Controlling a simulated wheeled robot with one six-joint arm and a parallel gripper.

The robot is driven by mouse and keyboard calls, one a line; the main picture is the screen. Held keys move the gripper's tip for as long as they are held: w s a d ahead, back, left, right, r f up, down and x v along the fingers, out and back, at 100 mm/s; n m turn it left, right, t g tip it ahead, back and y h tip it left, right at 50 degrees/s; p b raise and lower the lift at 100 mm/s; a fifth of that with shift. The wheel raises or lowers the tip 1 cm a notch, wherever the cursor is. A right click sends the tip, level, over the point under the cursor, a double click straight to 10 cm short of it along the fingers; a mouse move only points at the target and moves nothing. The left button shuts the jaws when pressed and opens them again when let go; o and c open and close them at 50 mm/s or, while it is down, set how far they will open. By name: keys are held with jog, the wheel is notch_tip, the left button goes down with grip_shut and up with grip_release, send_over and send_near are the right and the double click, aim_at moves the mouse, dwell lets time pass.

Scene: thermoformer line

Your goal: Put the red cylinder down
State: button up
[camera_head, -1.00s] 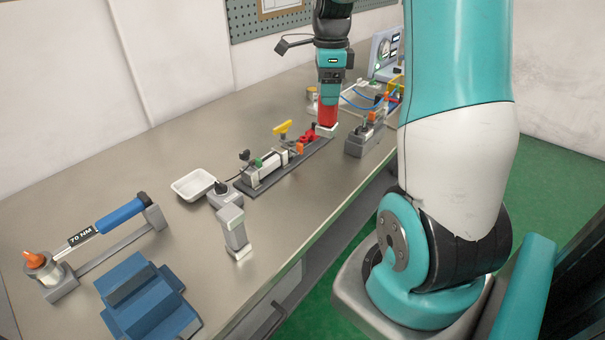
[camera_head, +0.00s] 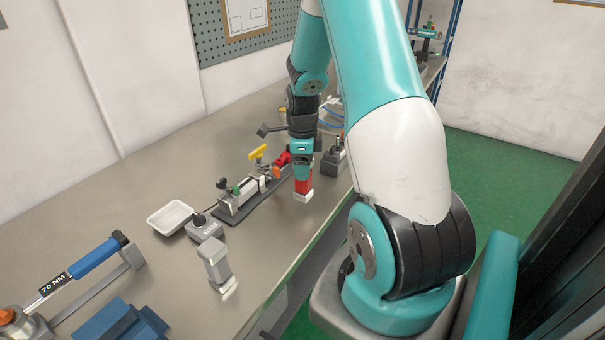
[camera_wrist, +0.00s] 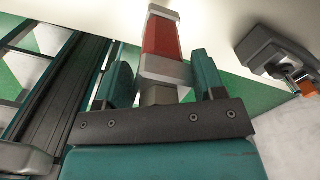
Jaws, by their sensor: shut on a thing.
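The red cylinder (camera_head: 303,186) has a pale cap at its lower end and hangs roughly upright below my gripper (camera_head: 302,177) in the head view. It is over the bench, to the right of the dark fixture rail and close to the bench's front edge. I cannot tell whether its lower end touches the bench. In the wrist view the red cylinder (camera_wrist: 162,38) sticks out from between the two teal fingers of my gripper (camera_wrist: 163,78), which is shut on it. Its gripped end is partly hidden by the fingers.
The fixture rail (camera_head: 245,200) with a yellow handle and a red clamp lies left of the cylinder. A white tray (camera_head: 170,217), a grey-white upright block (camera_head: 215,262), a blue block (camera_head: 122,322) and a blue-handled torque wrench (camera_head: 95,255) are nearer. Bare bench (camera_head: 265,235) lies in front.

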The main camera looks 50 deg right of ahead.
aim_at(303, 192)
jog(key=shift+f+p, duration=0.3)
jog(key=shift+f, duration=1.6)
jog(key=shift+f, duration=0.15)
jog(key=o, duration=1.3)
